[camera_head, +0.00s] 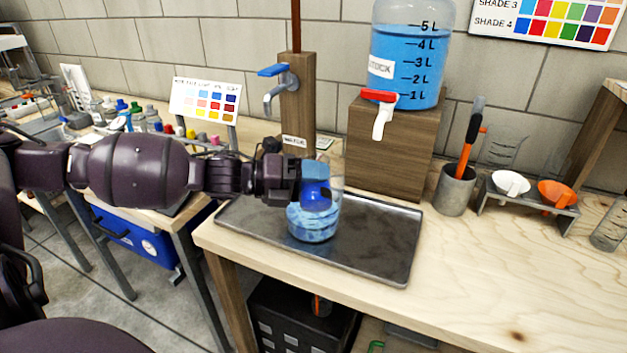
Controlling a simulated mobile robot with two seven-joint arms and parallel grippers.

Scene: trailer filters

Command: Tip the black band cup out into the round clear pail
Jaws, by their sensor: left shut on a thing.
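My left gripper (297,181) comes in from the left and is shut on a small clear cup (316,193) with deep blue in it. The cup is at the mouth of the round clear pail (313,224), overlapping its upper part. Its exact tilt is hard to tell, and the gripper hides its left side. I cannot make out its black band. The pail stands on a dark metal tray (385,255) and shows pale blue liquid in its lower part. My right gripper is not in view.
A large blue tank with a red-handled tap (379,97) stands on a wooden block (385,150) behind the tray. A wooden post with a blue-handled tap (273,72) is behind the pail. A grey holder (456,190) and a funnel rack (530,205) stand right. The front right tabletop is clear.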

